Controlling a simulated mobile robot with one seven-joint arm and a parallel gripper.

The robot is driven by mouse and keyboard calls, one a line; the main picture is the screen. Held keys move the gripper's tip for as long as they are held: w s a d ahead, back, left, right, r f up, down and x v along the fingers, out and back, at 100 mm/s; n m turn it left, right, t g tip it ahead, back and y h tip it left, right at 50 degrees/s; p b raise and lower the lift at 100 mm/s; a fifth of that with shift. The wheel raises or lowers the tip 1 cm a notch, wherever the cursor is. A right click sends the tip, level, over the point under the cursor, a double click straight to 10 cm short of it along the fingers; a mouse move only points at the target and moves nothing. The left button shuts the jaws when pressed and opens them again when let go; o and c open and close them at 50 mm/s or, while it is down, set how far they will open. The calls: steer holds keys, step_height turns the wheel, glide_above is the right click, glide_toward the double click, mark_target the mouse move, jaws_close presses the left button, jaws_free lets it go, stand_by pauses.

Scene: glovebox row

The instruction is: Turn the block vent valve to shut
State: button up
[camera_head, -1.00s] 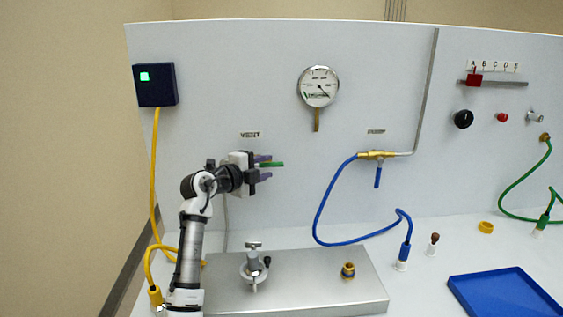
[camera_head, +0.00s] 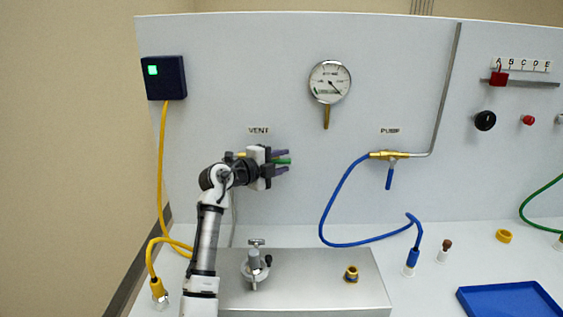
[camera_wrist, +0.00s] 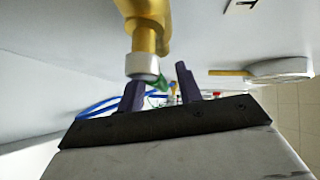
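The vent valve sits below the VENT label (camera_head: 259,131), its brass body (camera_head: 240,154) mostly hidden behind my gripper. Its green lever (camera_head: 285,161) points sideways to the right. My gripper (camera_head: 281,162) is open, with one purple finger above the lever and one below it. In the wrist view, the brass body (camera_wrist: 149,22) and its pale collar (camera_wrist: 142,65) are close above my gripper (camera_wrist: 158,88). The green lever (camera_wrist: 157,84) shows partly, between the fingers. I cannot tell whether either finger touches it.
The pump valve (camera_head: 388,156), with a blue lever hanging down and a blue hose (camera_head: 333,200), is to the right. A gauge (camera_head: 329,81) is above. A blue tray (camera_head: 510,299) stands at the right.

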jaws_close()
steer(key=shift+f+b, duration=0.15)
steer(key=shift+b, duration=0.15)
steer(key=a+f+m+g+y+b, duration=0.2)
steer(key=a+f+m+y+b, duration=0.2)
steer(key=y, duration=0.9)
steer(key=shift+a+f+m+g+y, duration=0.3)
steer(key=shift+a+f+m, duration=0.7)
steer(key=shift+m, duration=1.1)
steer(key=shift+a, duration=0.1)
jaws_free()
steer(key=shift+s+r, duration=0.1)
steer(key=shift+r, duration=0.05)
